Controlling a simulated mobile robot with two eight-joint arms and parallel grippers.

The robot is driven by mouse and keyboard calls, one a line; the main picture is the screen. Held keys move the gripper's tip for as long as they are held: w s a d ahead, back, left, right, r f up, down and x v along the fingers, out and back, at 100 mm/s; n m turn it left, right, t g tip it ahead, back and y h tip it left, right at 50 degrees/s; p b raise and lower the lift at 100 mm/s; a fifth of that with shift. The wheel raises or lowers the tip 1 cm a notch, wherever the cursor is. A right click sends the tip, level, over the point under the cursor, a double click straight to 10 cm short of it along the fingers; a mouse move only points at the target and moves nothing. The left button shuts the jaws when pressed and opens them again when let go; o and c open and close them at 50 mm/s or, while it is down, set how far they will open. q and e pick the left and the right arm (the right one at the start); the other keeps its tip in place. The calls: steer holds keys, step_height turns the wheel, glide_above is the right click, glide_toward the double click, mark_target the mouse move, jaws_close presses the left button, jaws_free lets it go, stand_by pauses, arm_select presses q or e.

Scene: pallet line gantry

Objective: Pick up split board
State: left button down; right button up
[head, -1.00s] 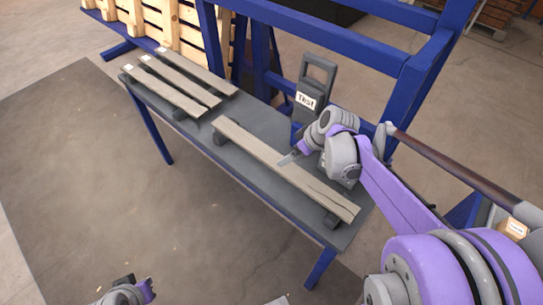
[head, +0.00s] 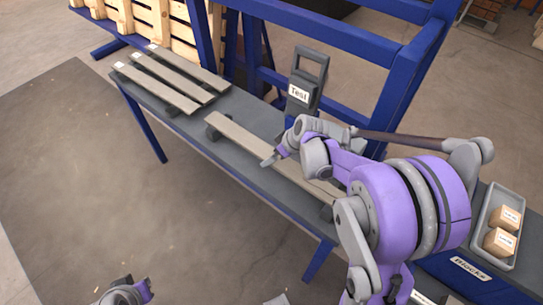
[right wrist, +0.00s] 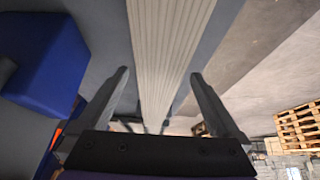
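A long grey-brown board (head: 245,141) lies on two dark supports along the near part of the grey table (head: 185,135). A dark crack near its right end shows in the earlier head view; my arm covers that end now. My right gripper (head: 269,161) is over the middle of this board. In the right wrist view, its two fingers (right wrist: 159,73) are apart, one on each side of the board (right wrist: 165,40), with gaps showing. My left gripper (head: 143,291) is low at the bottom left, away from the table; its fingers are not clear.
Several other boards (head: 165,82) lie at the table's far left end. A dark device labelled "Test" (head: 306,76) stands behind the board, near the blue gantry frame (head: 330,43). A grey tray (head: 483,222) with two small boxes is at right. The floor at left is clear.

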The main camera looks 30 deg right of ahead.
steer(key=shift+r, duration=0.1)
jaws_close()
